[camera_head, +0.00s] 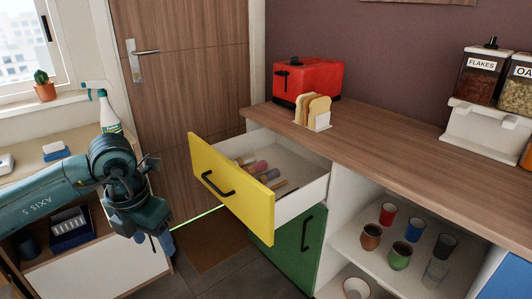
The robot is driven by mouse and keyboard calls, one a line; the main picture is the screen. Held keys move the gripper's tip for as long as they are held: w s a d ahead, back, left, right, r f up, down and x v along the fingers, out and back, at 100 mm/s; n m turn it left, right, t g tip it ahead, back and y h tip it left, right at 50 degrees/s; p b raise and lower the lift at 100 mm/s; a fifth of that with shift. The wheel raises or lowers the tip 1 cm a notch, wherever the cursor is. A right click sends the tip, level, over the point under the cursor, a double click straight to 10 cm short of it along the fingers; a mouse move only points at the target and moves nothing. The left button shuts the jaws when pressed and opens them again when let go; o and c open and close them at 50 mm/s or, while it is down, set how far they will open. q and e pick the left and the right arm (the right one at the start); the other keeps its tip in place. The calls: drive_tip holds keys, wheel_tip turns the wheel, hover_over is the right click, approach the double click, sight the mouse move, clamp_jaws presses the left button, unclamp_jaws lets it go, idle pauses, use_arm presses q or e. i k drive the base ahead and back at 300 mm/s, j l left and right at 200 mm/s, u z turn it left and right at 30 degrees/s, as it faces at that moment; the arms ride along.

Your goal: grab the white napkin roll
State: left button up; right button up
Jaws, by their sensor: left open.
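Several small rolls (258,168) lie in the open drawer, in muted pink, tan and brownish tones. They are small in the camera_head view, and I cannot pick out a clearly white one among them. The drawer (229,187) has a yellow front with a black handle and is pulled out from under the wooden worktop. My left gripper (153,238) is open and points downward, to the left of the drawer front and apart from it. Nothing shows between its fingers. My right gripper is not in view.
A green door (300,246) is below the drawer. Open shelves on the right hold several cups (400,254). A red toaster (309,77) and a toast rack (314,112) stand on the worktop. A spray bottle (109,113) stands at left. The space above the drawer is clear.

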sight(241, 162)
drive_tip(key=i+j+z, duration=0.85)
drive_tip(key=i+j, duration=0.15)
drive_tip(key=i+j+z, duration=0.15)
drive_tip(key=j, duration=0.35)
drive_tip(key=i, duration=0.05)
